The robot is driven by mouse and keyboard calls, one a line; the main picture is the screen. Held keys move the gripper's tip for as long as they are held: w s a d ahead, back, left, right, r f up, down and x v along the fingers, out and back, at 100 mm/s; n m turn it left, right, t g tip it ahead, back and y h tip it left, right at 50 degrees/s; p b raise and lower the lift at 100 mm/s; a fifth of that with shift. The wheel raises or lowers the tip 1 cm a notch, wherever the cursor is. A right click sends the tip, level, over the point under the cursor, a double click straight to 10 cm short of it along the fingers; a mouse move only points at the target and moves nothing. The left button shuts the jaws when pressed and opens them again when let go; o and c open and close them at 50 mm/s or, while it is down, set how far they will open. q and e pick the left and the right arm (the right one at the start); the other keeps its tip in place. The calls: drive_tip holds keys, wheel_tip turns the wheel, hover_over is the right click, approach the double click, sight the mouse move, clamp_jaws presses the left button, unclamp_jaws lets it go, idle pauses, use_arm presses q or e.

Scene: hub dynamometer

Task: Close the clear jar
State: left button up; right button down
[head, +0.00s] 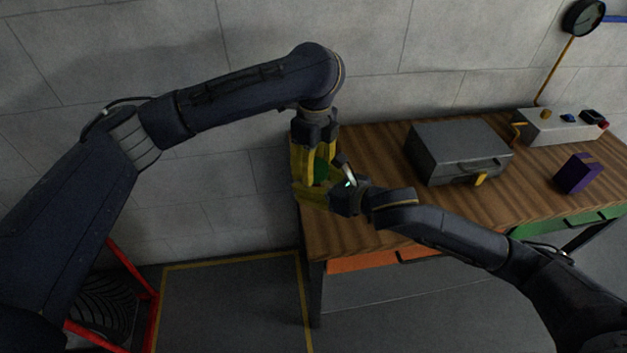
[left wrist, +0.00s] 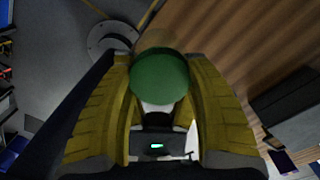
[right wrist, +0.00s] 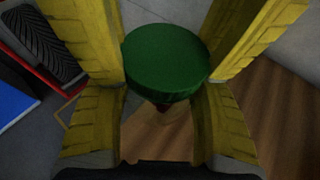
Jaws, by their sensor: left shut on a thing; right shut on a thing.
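A round green lid (head: 320,170) is between the yellow fingers of my left gripper (head: 316,168), which points down above the table's left end. The lid's flat top shows in the left wrist view (left wrist: 160,78) and the right wrist view (right wrist: 165,62). My left gripper is shut on the lid's sides. My right gripper (head: 318,192) reaches in from the right, lower, with its fingers shut around the clear jar (right wrist: 160,122) under the lid. The jar is see-through and mostly hidden; something small and reddish shows below the lid. I cannot tell whether lid and rim touch.
The wooden table (head: 375,150) has a grey case (head: 458,155) with a yellow latch, a purple block (head: 577,174) and a light control box (head: 560,127) to the right. A grey wall stands behind. A red rack with a tyre (head: 105,300) is at lower left.

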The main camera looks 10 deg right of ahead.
use_arm(q)
drive_tip(key=shift+c, duration=0.5)
drive_tip(key=o, duration=1.4)
drive_tip(key=shift+c, duration=0.2)
wheel_tip(320, 180, up, 12)
